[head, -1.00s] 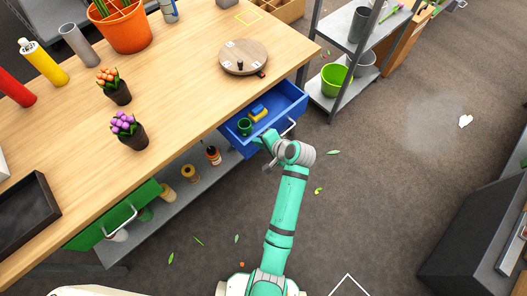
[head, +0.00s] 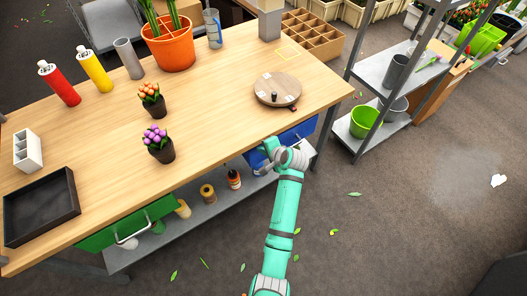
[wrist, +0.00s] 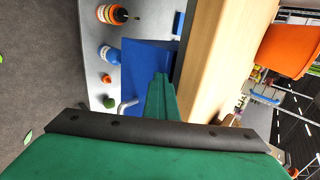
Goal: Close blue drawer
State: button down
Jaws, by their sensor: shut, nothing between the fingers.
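The blue drawer (head: 298,131) sits under the right end of the wooden table (head: 205,118), and its inside no longer shows in the head view. Its front is close to the table edge; I cannot tell whether it is fully flush. In the wrist view the blue front (wrist: 146,68) and its pale handle (wrist: 126,106) lie beside my fingers. My gripper (wrist: 160,88) is shut and empty, with its tips at or very near the drawer front. In the head view my gripper (head: 268,147) and wrist hide the middle of the drawer.
A green drawer (head: 130,222) stands partly open at the left. A lower shelf (head: 215,205) holds bottles and spools. A metal rack (head: 372,75) with a green bucket (head: 364,121) stands at the right. The floor between is mostly clear, with scattered leaves.

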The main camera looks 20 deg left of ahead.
jog(key=shift+w+a, duration=0.1)
jog(key=s+d+f+v, duration=0.1)
jog(key=f+v, duration=0.1)
jog(key=v, duration=1.1)
jog(key=shift+s+d, duration=0.15)
jog(key=shift+d, duration=0.2)
